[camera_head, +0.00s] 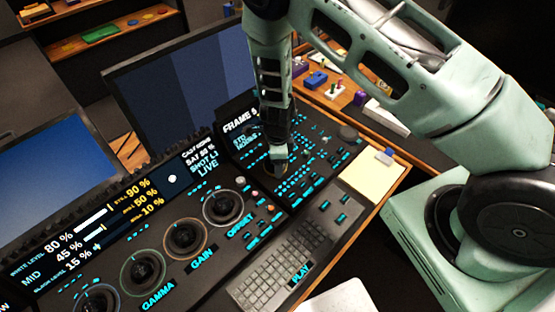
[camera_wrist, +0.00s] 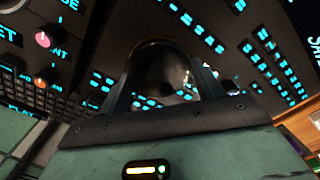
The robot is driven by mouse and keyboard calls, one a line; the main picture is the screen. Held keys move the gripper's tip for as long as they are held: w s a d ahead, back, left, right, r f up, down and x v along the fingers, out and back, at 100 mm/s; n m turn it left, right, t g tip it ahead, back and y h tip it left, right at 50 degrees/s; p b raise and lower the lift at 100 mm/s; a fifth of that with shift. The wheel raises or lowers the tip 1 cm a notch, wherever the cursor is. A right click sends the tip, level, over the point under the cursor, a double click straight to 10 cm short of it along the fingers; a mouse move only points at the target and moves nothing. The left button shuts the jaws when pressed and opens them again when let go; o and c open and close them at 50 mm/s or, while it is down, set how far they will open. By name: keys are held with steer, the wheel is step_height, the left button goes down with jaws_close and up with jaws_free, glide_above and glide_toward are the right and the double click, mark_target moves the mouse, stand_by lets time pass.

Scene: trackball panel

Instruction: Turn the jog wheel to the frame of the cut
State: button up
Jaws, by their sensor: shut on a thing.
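My gripper (camera_head: 278,158) reaches down onto the right part of the black control panel. Its two fingers (camera_wrist: 164,92) are shut on a dark round knob (camera_wrist: 160,62), one finger on each side; I take this knob for the jog wheel. In the head view the gripper mostly hides it. The small screen (camera_head: 239,125) behind the gripper reads "FRAME" and a figure starting with 5; my arm covers the rest. Any mark on the wheel is too dark to make out.
Several ringed trackballs (camera_head: 222,208) line the panel to the left. A keyboard (camera_head: 283,262) lies in front, and rows of lit keys surround the gripper. A yellow notepad (camera_head: 372,178) lies at the right edge. Monitors stand behind.

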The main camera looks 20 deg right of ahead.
steer(key=o, duration=1)
steer(key=shift+r, duration=0.1)
step_height(320, 180, up, 17)
steer(key=b, duration=0.1)
steer(key=shift+r, duration=0.15)
